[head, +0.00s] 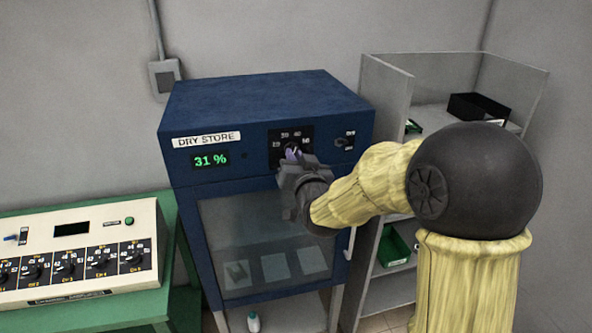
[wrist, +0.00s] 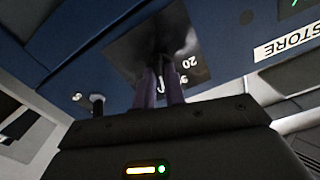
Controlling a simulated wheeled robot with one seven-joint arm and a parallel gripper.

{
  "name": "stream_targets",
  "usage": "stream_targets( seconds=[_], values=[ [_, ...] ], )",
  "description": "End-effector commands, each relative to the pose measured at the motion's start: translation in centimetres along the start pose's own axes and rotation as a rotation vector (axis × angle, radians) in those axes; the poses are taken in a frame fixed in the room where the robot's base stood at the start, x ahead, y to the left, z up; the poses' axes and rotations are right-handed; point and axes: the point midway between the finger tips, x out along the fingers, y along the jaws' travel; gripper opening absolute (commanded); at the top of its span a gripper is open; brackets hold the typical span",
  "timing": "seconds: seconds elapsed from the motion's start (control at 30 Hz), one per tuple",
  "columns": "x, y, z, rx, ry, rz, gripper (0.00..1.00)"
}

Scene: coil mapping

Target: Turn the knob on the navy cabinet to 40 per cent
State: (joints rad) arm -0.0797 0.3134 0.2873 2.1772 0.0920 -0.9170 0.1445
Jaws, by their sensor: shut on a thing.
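The navy cabinet (head: 265,100) stands against the wall, labelled DRY STORE, with a green readout (head: 210,160) showing 31 %. Its black dial plate (head: 277,135) carries numbers around the knob. My gripper (head: 292,155) is at the dial, its fingers shut on the knob. In the wrist view the two purple-grey fingers of my gripper (wrist: 160,88) reach onto the dark knob (wrist: 163,55), seen tilted. The fingers hide most of the knob, and its pointer is hard to make out.
A small switch (head: 345,141) sits right of the dial. The cabinet's glass door (head: 225,225) is below. A beige control box (head: 80,255) rests on a green bench at left. Grey shelving (head: 385,90) with green and black bins stands at right, behind my arm.

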Motion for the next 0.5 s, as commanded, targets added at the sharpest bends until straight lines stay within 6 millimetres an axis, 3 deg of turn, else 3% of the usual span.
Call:
stream_targets(
  seconds=[0.5],
  values=[
    [-0.01,0.02,0.04,0.106,-0.003,0.001,0.0]
  ],
)
